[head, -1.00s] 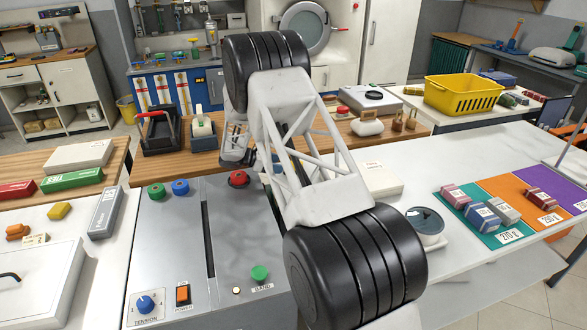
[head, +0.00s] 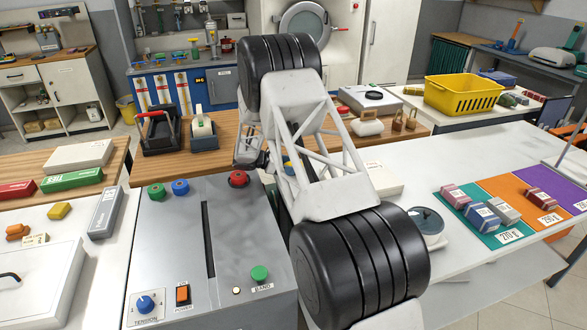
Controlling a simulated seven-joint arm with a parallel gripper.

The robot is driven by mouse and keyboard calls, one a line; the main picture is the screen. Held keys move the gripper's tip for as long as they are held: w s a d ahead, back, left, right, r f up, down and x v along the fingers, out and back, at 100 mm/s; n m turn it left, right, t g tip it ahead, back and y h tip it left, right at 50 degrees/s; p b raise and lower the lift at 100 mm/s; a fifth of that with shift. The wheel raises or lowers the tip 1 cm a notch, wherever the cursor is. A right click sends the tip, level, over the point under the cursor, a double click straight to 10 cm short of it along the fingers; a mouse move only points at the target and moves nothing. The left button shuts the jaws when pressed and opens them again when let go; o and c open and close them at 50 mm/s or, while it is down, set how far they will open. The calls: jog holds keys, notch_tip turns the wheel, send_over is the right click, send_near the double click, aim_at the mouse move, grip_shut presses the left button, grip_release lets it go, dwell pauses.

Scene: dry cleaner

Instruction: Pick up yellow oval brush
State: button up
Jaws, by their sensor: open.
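A small yellow rounded block (head: 59,210), which may be the yellow oval brush, lies on the white surface at the left. My gripper (head: 251,160) is in the middle of the head view, small and partly hidden by my own arm. It is open, and I see nothing held in it. It is above the wooden counter's front edge, behind the grey machine's red button, well to the right of the yellow block. A small blue and yellow patch (head: 290,165) shows through my arm's frame; I cannot tell what it is.
An orange piece (head: 17,231) and a grey box (head: 106,213) lie near the yellow block. The grey machine (head: 180,250) with buttons stands between. A tape dispenser (head: 203,130) and black carrier (head: 160,132) stand on the wooden counter. The white table at right has bare room.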

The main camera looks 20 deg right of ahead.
dwell(0.5)
jog(key=c, duration=1)
jog(key=shift+c, duration=0.2)
jog(key=shift+r, duration=0.15)
jog(key=shift+r, duration=1.45)
jog(key=shift+s+r, duration=0.25)
jog(key=shift+s, duration=0.05)
jog(key=s, duration=0.5)
jog(key=s+a+r, duration=0.1)
jog(key=s, duration=0.9)
jog(key=shift+s+a+r, duration=0.15)
jog(key=shift+a, duration=0.25)
